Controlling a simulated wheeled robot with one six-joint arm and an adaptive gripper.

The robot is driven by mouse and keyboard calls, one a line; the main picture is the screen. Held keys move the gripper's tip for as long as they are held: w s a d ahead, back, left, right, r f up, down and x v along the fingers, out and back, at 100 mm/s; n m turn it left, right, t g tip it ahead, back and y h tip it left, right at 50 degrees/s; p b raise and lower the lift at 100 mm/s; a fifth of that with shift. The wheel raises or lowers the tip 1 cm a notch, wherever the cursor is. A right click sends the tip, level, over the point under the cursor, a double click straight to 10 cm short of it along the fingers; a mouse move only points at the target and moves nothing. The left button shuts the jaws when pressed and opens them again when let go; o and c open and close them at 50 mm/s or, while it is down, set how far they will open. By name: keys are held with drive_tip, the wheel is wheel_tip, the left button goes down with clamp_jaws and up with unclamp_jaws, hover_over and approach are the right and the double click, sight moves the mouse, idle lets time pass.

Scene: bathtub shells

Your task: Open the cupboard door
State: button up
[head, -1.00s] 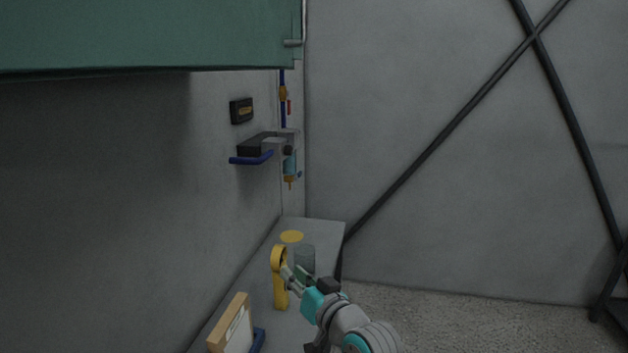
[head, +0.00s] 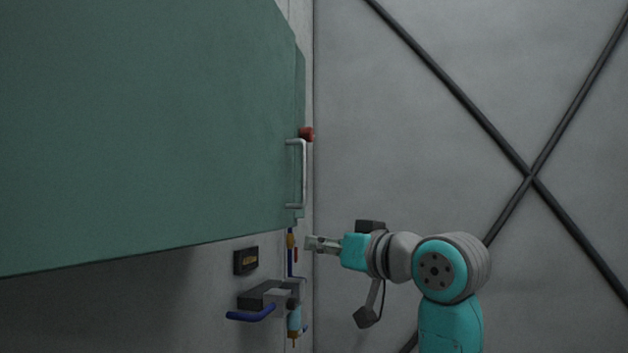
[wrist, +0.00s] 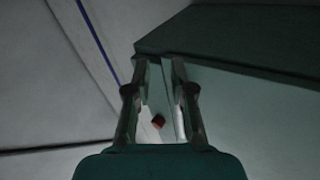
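The green cupboard (head: 150,130) hangs on the wall and fills the upper left of the head view. Its door has a pale vertical bar handle (head: 303,172) near the right edge. The door looks shut. My gripper (head: 309,243) is just below and slightly right of the handle, apart from it and pointing left. In the wrist view the cupboard (wrist: 240,85) lies ahead and to the right. The two fingers of my gripper (wrist: 160,62) stand apart with nothing held between them. A pale strip beside the right finger may be the handle; I cannot tell.
A red knob-like thing (head: 306,134) is by the handle's top; a red piece (wrist: 158,121) also shows in the wrist view. Below the cupboard are a small black wall box (head: 245,261) and a wall-mounted holder (head: 268,297).

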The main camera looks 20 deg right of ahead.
drive_tip(key=n, duration=0.2)
approach(306, 170)
drive_tip(key=x, duration=1)
drive_tip(key=shift+w, duration=0.3)
clamp_jaws()
